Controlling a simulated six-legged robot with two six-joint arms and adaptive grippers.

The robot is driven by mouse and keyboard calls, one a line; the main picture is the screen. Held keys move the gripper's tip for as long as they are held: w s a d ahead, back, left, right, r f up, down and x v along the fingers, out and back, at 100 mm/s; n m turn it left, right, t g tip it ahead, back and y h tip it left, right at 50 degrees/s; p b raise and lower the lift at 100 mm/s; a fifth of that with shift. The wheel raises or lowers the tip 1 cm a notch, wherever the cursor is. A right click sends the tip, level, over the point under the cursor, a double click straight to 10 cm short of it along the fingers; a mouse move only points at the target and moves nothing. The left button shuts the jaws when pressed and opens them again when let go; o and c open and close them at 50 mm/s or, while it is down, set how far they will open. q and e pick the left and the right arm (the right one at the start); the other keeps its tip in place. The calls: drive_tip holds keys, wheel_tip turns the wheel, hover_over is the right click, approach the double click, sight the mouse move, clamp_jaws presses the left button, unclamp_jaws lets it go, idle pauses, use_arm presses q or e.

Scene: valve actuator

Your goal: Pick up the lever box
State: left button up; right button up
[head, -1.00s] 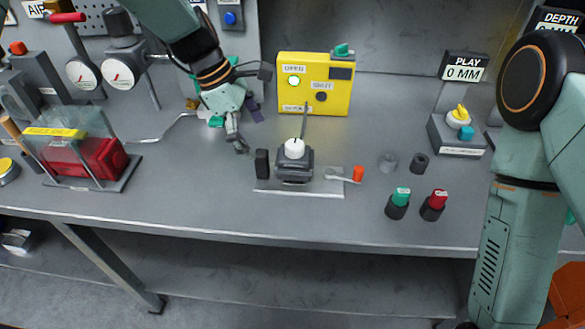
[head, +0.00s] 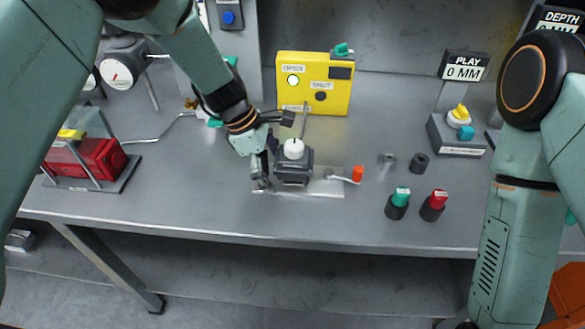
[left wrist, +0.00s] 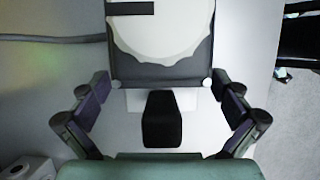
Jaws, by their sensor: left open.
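No label marks the lever box; a small upright black block in the left wrist view (left wrist: 160,118) is the likeliest match. It stands beside a dark grey valve body (head: 293,168) with a white top, on a pale base plate (head: 318,190). My left gripper (head: 262,180) is open at the left end of that plate. In the left wrist view its two fingers (left wrist: 160,112) stand apart on either side of the black block, with gaps at both sides. In the head view the gripper largely hides the block. My right gripper is out of view.
An orange-tipped lever (head: 357,174) lies at the plate's right. Green (head: 398,203) and red (head: 434,205) knobs stand farther right. A red part under a clear guard (head: 95,157) is left.

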use_arm(q)
drive_tip(key=shift+c, duration=0.3)
drive_tip(key=shift+s+r, duration=0.1)
drive_tip(key=shift+s, duration=0.05)
drive_tip(key=c, duration=1.9)
